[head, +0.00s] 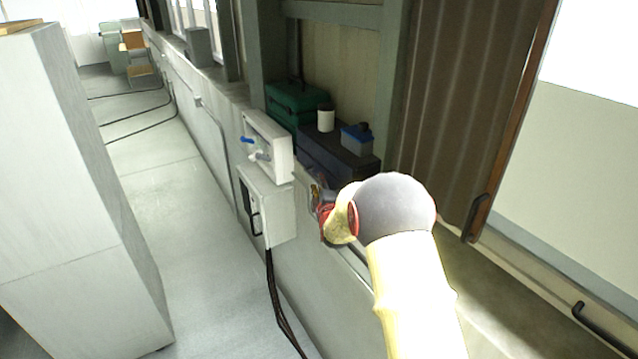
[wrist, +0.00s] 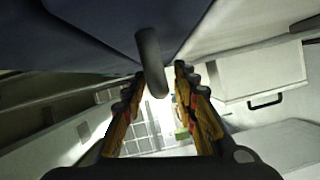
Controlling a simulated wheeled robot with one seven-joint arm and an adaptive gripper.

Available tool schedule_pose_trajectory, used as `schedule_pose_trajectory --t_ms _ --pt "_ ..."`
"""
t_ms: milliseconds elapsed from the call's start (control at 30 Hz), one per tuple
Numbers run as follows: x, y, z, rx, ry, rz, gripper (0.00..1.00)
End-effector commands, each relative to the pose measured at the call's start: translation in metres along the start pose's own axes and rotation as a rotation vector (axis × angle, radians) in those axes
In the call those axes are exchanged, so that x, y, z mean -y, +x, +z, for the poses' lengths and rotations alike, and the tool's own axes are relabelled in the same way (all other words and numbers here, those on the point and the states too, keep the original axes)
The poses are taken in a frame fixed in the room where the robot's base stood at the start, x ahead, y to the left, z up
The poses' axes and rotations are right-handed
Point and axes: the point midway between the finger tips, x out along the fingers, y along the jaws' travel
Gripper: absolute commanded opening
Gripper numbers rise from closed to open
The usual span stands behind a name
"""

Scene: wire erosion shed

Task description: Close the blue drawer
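The dark blue drawer unit (head: 322,152) stands on the ledge along the wall in the head view. In the wrist view its dark blue surface (wrist: 95,25) fills the upper left, with a dark grey curved handle (wrist: 150,62) hanging from it. My gripper (wrist: 159,75) is open, with a gap between its orange and black fingers. The handle lies between or just beyond the fingertips; I cannot tell whether they touch it. In the head view my gripper (head: 317,195) is mostly hidden by my wrist, just in front of the unit. How far the drawer stands open cannot be seen.
A white cup (head: 326,119) and a small blue container (head: 357,139) stand on the unit. A green case (head: 297,102) is behind it. A white wall box (head: 268,208) with a black handle is close left of my gripper. The floor (head: 195,220) beyond is clear.

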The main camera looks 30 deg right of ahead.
Motion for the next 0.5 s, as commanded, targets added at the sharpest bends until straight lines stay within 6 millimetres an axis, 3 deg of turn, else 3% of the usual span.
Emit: schedule_pose_trajectory --t_ms 300,500 --pt "0.0 -0.059 0.0 0.0 0.0 0.0 0.29" --pt "0.0 -0.088 0.001 0.001 0.0 -0.001 0.29"
